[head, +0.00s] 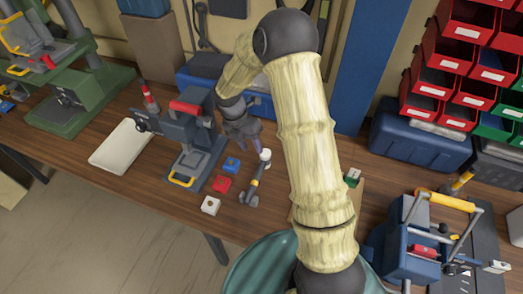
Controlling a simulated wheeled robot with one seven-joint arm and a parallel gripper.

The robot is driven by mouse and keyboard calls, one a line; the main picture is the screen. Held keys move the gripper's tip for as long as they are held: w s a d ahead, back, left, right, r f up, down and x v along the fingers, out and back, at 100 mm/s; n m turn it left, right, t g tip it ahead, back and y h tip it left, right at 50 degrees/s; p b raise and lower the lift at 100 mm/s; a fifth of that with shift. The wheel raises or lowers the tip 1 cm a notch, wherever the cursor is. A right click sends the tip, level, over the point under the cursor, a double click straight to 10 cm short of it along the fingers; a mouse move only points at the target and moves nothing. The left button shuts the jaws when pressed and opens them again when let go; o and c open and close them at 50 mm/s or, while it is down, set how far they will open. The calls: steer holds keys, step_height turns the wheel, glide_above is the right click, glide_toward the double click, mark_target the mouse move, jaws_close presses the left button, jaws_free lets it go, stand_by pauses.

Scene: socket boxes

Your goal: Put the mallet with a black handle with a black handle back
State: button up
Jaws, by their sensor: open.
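A small mallet-like tool (257,180) lies on the wooden bench, with a dark and yellowish handle and a grey end toward the front edge. A small white rounded piece (265,156) is at its far end; I cannot tell whether it is part of the tool. My gripper (246,139) is open above the bench, just behind and left of the tool, apart from it as far as I can see. My own arm hides part of the bench to the right.
Small blue (231,165), red (221,184) and white (211,205) socket blocks lie left of the tool. A grey-blue machine (187,140) stands farther left. A green block (352,177) lies right of my arm. Red bins (440,80) and a blue toolbox (415,140) stand at right.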

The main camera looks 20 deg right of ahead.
steer(key=s+d+r+m+t+y, duration=0.1)
steer(key=s+r+m, duration=0.5)
steer(key=m, duration=0.7)
steer(key=s+d+r+m+t+y, duration=0.1)
steer(key=s+d+r+m+t, duration=0.1)
steer(key=s+r+m, duration=0.4)
steer(key=s+m+t, duration=0.1)
steer(key=s+m, duration=0.3)
steer(key=m, duration=0.4)
steer(key=shift+r+m+t+y, duration=0.15)
steer(key=shift+m+t+y, duration=0.15)
steer(key=shift+y, duration=0.1)
steer(key=shift+c, duration=0.6)
steer(key=shift+a, duration=0.15)
